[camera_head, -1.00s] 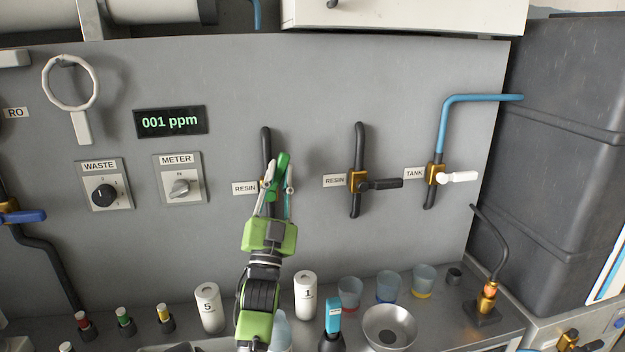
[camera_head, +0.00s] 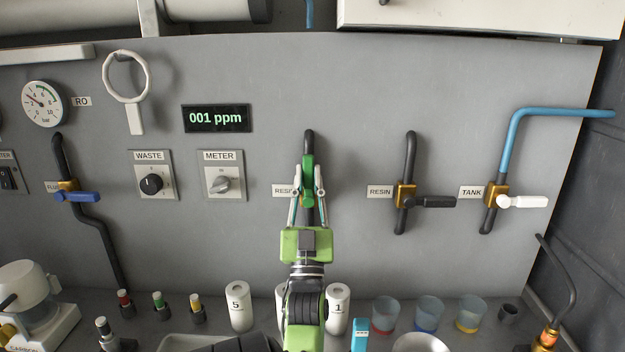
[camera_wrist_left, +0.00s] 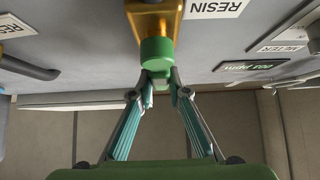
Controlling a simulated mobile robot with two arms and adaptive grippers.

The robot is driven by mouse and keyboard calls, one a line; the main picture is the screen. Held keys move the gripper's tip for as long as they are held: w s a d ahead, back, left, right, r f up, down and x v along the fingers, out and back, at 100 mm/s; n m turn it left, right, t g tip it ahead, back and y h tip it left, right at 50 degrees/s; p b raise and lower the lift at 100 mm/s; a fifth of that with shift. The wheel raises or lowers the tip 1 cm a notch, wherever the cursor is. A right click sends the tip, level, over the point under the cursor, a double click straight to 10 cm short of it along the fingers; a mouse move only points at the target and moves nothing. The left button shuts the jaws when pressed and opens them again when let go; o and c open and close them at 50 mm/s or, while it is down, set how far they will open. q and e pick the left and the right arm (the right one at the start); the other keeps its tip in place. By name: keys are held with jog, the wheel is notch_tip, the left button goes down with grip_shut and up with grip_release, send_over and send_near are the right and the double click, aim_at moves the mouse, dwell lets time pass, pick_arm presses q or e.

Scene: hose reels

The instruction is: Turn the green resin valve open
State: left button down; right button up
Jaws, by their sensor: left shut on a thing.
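The green resin valve handle (camera_head: 308,172) stands upright in the head view, in line with the dark vertical pipe behind it, beside a RESIN label partly covered by a finger. My left gripper (camera_head: 307,193) reaches up from below and is shut on the handle, a finger on each side. In the left wrist view, the green handle (camera_wrist_left: 157,50) projects from the brass valve body (camera_wrist_left: 153,20), and the fingertips (camera_wrist_left: 160,84) close on its near part. The brass body is mostly hidden in the head view. My right gripper is not in view.
A second RESIN valve with a black handle (camera_head: 435,202) and a TANK valve with a white handle (camera_head: 525,202) are to the right. The meter display (camera_head: 216,118) reads 001 ppm. Numbered white bottles (camera_head: 238,307) and cups (camera_head: 429,313) stand on the bench below.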

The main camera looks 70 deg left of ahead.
pick_arm(q)
jog(key=c, duration=1.9)
grip_release()
jog(key=shift+s+a, duration=0.1)
notch_tip(320, 180, up, 10)
jog(key=shift+r, duration=0.1)
